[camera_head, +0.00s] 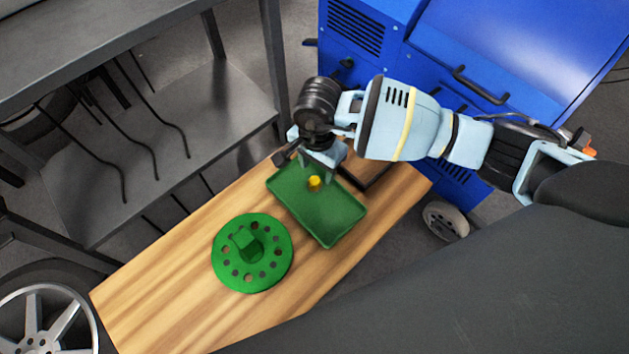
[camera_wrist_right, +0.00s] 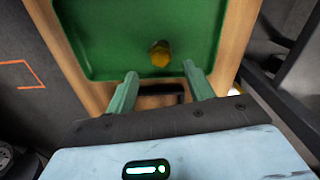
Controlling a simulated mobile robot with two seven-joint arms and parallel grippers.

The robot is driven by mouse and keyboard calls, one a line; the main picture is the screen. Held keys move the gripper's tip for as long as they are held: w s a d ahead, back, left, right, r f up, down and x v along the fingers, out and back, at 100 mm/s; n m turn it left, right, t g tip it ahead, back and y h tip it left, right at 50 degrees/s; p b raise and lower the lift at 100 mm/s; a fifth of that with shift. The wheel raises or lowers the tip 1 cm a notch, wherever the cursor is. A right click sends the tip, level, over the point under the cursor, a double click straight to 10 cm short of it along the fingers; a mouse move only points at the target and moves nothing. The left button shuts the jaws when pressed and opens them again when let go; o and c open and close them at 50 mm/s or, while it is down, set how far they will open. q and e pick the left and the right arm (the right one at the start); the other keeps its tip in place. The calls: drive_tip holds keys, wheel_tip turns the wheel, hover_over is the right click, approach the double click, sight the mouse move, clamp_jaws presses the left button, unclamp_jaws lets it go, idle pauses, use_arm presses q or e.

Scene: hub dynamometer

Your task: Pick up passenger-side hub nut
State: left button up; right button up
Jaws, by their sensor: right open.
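A small yellow hub nut (camera_head: 315,183) lies in the green tray (camera_head: 330,215) on the wooden bench. In the right wrist view the nut (camera_wrist_right: 160,54) sits on the tray floor, ahead of and between the two fingers. My right gripper (camera_head: 318,172) is over the upper end of the tray, close to the nut. In the wrist view its fingers (camera_wrist_right: 160,82) are apart with nothing between them. No other nut shows in the tray. My left gripper is not in view.
A green round hub plate (camera_head: 252,253) with holes and a raised centre lies left of the tray on the wooden bench (camera_head: 170,290). A blue cabinet (camera_head: 480,60) stands behind, and a grey metal shelf (camera_head: 150,140) at left. A wheel (camera_head: 45,320) stands lower left.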

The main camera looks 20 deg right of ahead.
sight(316, 178)
wheel_tip(316, 178, down, 5)
drive_tip(key=shift+w+f+b, duration=0.1)
drive_tip(key=shift+b, duration=0.8)
drive_tip(key=shift+c, duration=0.3)
clamp_jaws()
